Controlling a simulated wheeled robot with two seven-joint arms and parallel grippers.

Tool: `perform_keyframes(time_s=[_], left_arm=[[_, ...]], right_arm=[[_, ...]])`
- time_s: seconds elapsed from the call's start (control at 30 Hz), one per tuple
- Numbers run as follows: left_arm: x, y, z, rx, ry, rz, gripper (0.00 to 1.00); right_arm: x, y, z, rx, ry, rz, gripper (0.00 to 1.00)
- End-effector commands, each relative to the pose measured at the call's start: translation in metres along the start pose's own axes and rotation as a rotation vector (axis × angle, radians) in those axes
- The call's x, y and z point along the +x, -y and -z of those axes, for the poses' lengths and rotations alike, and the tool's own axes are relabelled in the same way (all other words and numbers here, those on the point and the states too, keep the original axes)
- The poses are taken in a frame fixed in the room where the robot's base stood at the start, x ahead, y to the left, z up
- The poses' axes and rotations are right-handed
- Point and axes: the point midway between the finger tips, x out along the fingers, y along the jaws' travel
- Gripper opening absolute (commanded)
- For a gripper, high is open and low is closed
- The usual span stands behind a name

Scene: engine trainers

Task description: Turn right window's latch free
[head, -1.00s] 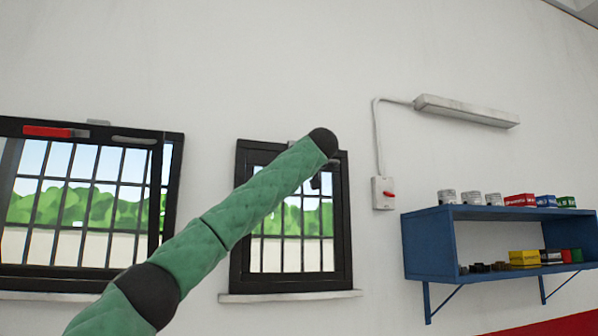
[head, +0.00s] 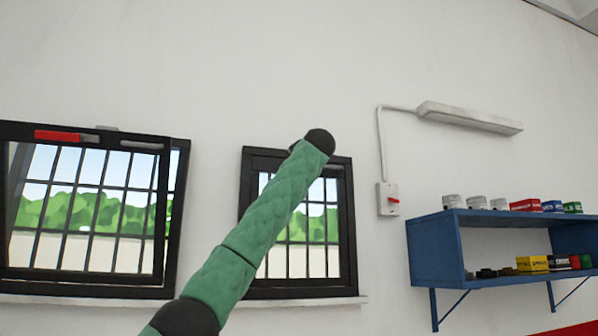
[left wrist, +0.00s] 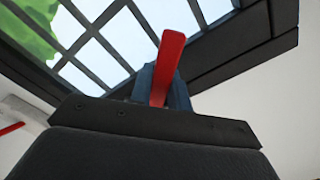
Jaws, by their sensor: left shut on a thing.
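The right window (head: 348,225) is a black-framed barred window on the white wall in the head view. My green left arm crosses in front of it and hides its upper middle, with the latch and my left gripper there. In the left wrist view, the red latch handle (left wrist: 172,62) stands up between the bluish fingertips of my left gripper (left wrist: 160,92), below the window's dark frame and bars. The gripper is shut on the handle; its contact is partly hidden by the dark gripper body. My right gripper is in neither view.
A larger barred left window (head: 90,285), with a red latch handle (head: 57,135), is at the left. Bare wall lies above the windows.

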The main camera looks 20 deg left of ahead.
Motion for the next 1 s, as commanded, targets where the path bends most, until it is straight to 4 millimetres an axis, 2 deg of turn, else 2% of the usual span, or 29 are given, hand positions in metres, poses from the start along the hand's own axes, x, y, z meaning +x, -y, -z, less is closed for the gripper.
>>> perform_keyframes(time_s=[0.23,0.6,1.0], left_arm=[[-0.001,0.008,0.003,0.231,-0.002,0.001,0.0],[-0.001,0.016,0.006,0.546,-0.002,0.0,0.0],[-0.001,0.019,0.009,0.727,-0.002,0.0,0.0]], right_arm=[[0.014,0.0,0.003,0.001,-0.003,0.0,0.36],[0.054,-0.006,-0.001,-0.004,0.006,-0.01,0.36],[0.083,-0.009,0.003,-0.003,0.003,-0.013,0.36]])
